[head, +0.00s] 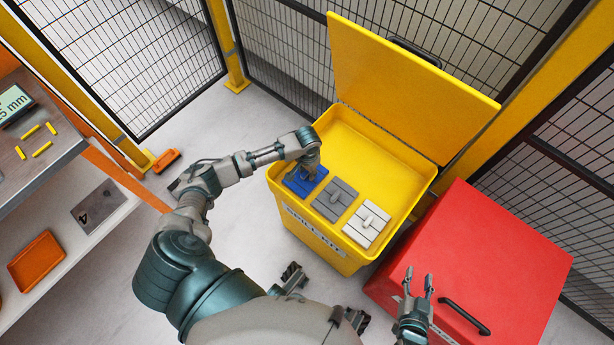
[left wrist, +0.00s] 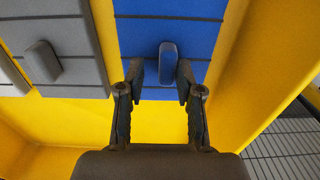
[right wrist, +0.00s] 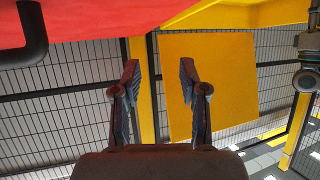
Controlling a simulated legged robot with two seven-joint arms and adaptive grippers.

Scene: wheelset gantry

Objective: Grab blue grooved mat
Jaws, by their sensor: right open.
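The blue grooved mat (head: 304,183) lies in the open yellow bin (head: 395,207), at the left of a row of mats. In the left wrist view the blue mat (left wrist: 195,30) shows dark grooves and a raised blue knob (left wrist: 168,62). My left gripper (left wrist: 160,85) has its fingers apart, one on each side of the knob; I cannot tell whether they touch it. In the head view my left gripper (head: 309,168) is over the blue mat and hides part of it.
A dark grey mat (head: 325,207) and a light grey mat (head: 360,232) lie right of the blue one. The bin's yellow lid (head: 410,85) stands open behind. A red box (head: 480,260) with a black handle stands at right. A shelf (head: 60,165) is at left.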

